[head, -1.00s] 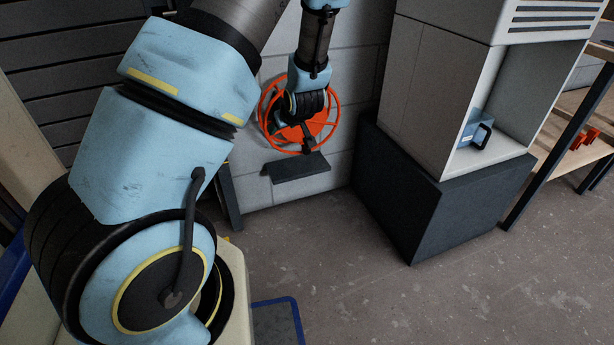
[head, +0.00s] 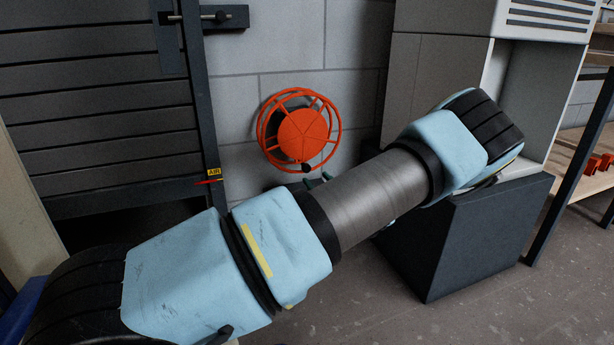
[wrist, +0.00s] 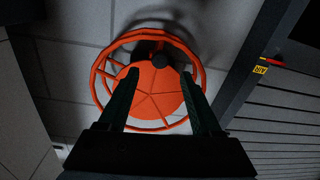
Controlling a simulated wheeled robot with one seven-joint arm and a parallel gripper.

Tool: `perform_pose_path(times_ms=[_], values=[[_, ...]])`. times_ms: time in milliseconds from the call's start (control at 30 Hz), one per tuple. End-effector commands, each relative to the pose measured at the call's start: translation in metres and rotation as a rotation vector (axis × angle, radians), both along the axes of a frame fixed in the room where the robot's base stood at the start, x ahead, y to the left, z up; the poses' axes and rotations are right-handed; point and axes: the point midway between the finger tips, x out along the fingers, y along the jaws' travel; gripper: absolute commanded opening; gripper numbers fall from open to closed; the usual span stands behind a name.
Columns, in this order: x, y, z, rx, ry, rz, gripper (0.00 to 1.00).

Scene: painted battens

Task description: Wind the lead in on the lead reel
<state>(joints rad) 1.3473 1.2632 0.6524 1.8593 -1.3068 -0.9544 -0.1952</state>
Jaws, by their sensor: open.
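The orange lead reel (head: 303,133) is on the pale block wall, with a wire rim, spokes and a solid disc. Its dark crank knob (head: 305,168) is at the bottom of the wheel in the head view. My gripper (head: 318,181) is just below the knob there, mostly hidden behind my arm. In the wrist view the picture is upside down: the reel (wrist: 155,92) lies beyond the two open green fingers of my gripper (wrist: 159,68), and the knob (wrist: 162,60) shows between their tips. I cannot tell whether they touch it. No loose lead is visible.
A dark slatted door (head: 110,130) with a bolt (head: 215,16) and a yellow label (head: 214,172) stands left of the reel. A grey cabinet on a dark plinth (head: 465,235) stands to the right, close behind my arm. A wooden shelf unit (head: 585,160) is farther right.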

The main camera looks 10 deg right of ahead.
Motion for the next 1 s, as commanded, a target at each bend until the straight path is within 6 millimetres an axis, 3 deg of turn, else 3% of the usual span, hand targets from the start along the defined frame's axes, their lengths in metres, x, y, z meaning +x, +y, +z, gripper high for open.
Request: perform_pose_path(times_ms=[200,400,833,1000], values=[[0.042,0.009,-0.004,0.0,-0.001,0.002,0.66],[0.069,0.013,-0.003,0.001,0.001,0.001,0.66],[0.08,0.015,-0.001,0.001,0.002,0.001,0.66],[0.08,0.015,-0.001,0.001,0.002,0.001,0.49]])
